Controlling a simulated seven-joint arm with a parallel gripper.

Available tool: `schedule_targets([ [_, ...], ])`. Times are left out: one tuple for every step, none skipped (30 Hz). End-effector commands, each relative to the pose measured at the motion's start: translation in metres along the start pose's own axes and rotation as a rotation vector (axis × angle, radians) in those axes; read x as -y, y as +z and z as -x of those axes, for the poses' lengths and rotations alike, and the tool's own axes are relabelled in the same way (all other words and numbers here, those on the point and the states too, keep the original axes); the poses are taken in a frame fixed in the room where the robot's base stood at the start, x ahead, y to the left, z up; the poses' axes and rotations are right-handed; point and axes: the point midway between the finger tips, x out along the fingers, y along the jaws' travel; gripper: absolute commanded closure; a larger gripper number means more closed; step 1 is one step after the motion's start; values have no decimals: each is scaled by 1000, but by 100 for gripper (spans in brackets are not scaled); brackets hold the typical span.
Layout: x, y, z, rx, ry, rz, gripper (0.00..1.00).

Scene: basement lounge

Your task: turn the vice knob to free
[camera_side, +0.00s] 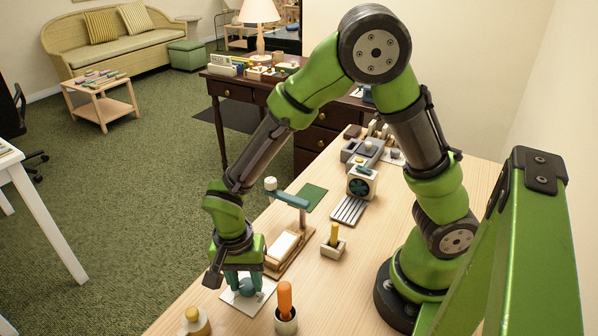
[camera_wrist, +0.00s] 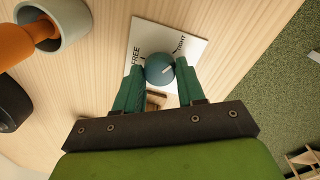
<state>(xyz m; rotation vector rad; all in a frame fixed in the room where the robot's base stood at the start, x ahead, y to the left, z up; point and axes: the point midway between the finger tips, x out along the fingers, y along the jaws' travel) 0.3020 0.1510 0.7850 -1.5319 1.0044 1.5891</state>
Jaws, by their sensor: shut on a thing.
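The vice knob (camera_wrist: 158,68) is a round blue-teal knob on a white plate (camera_wrist: 178,29) lettered FREE at upper left and TIGHT at upper right in the wrist view. A short pale mark on the knob sits on its right half, on the TIGHT side. My gripper (camera_wrist: 160,72) has one teal finger on each side of the knob and is shut on it. In the side view, my gripper (camera_side: 244,281) points down over the knob (camera_side: 248,288), at the near end of the table, with the plate (camera_side: 262,297) under it.
An orange-handled tool stands in a grey cup (camera_side: 286,322) close to the plate. A yellow-topped round object (camera_side: 195,322) is at the table's near edge. A wooden tray (camera_side: 288,252) with a teal-armed post (camera_side: 290,199) stands just behind. A yellow-pegged block (camera_side: 333,246) is to the right.

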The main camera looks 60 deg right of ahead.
Motion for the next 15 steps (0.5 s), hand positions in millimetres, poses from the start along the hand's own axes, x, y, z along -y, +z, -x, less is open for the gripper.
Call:
schedule_targets([
  [0, 0, 0, 0, 0, 10, 91],
  [0, 0, 0, -1, 1, 19, 91],
  [0, 0, 0, -2, 1, 33, 91],
  [0, 0, 0, -2, 1, 45, 91],
  [0, 0, 0, -3, 1, 59, 91],
  [0, 0, 0, -4, 1, 81, 91],
  [0, 0, 0, -5, 2, 99, 91],
  [0, 1, 0, -6, 2, 119, 91],
  [0, 1, 0, -7, 2, 148, 91],
  [0, 1, 0, -9, 2, 171, 91],
  [0, 1, 0, -11, 2, 197, 91],
  [0, 1, 0, -13, 2, 231, 91],
  [0, 1, 0, -15, 1, 258, 91],
  [0, 1, 0, -16, 1, 285, 91],
  [0, 1, 0, -18, 1, 324, 91],
])
